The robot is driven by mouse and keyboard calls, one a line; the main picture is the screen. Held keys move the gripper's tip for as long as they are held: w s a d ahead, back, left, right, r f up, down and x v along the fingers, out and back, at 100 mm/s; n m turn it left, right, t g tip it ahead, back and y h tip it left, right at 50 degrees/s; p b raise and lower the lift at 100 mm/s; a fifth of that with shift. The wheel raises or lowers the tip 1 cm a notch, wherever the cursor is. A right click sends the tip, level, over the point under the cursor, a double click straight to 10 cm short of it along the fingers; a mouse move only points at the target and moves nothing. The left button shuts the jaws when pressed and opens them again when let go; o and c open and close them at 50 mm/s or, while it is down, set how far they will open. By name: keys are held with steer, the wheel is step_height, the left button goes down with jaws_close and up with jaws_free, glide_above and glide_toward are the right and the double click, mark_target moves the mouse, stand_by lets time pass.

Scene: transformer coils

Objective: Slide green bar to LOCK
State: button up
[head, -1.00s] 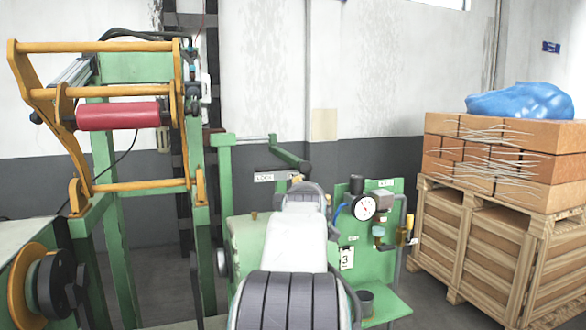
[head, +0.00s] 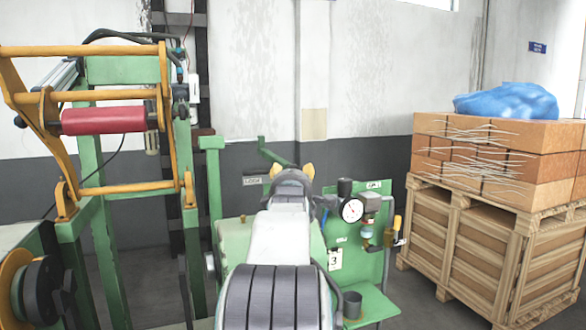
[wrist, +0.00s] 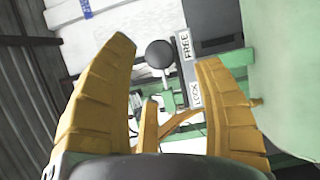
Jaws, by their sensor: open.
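The green bar (head: 272,156) runs from a green post in the head view, and its near end is hidden behind my gripper (head: 292,172). In the wrist view the dark round knob (wrist: 160,54) shows between the fingertips of my gripper (wrist: 167,50). The fingers are open, one on each side, with nothing held; I cannot tell their depth relative to the knob. A label plate reads FREE (wrist: 186,46) at its upper end and LOCK (wrist: 195,94) at its lower end. The knob is beside the FREE end. The plate also shows in the head view (head: 252,181).
A green machine with a gauge (head: 351,210) stands right of my arm. A yellow frame with a red roller (head: 103,120) stands at the left. A wooden crate (head: 470,240) with bricks (head: 490,150) is at the right. Floor shows between the machine and crate.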

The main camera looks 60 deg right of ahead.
steer(key=shift+p+x, duration=1.45)
steer(key=shift+x, duration=1.6)
steer(key=shift+c, duration=0.2)
jaws_close()
